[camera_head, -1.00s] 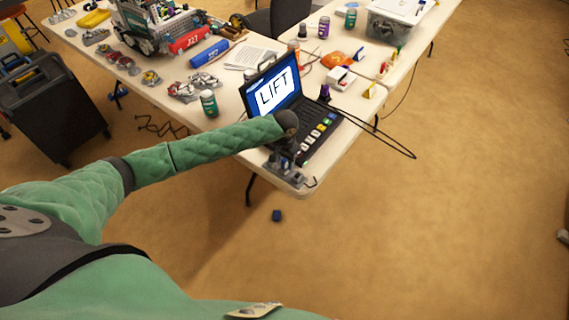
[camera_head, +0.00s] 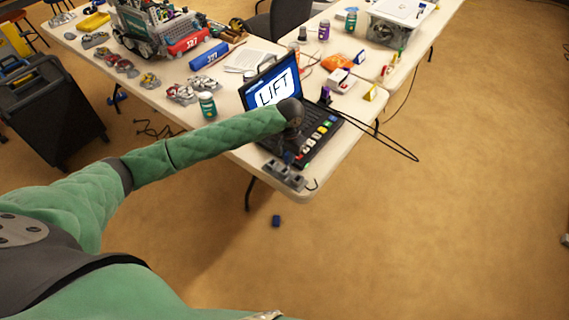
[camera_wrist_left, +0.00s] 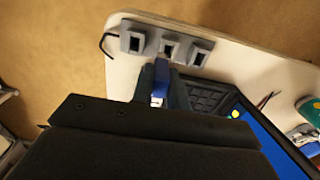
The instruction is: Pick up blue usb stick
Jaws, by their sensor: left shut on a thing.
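My left gripper (camera_head: 291,149) is above the near corner of the table, in front of the laptop. In the left wrist view the blue usb stick (camera_wrist_left: 161,78) is in the jaws of this gripper (camera_wrist_left: 168,94), which are shut on it. A grey holder (camera_head: 284,175) with three dark slots stands at the table corner. It also shows in the left wrist view (camera_wrist_left: 165,43), just beyond the stick. I cannot tell whether stick and holder touch. My right gripper is not in view.
An open laptop (camera_head: 277,90) with "LIFT" on its screen stands beside the gripper. A green-labelled jar (camera_head: 207,105) is to the left. A small blue block (camera_head: 276,221) lies on the floor below the corner. The floor to the right is largely clear.

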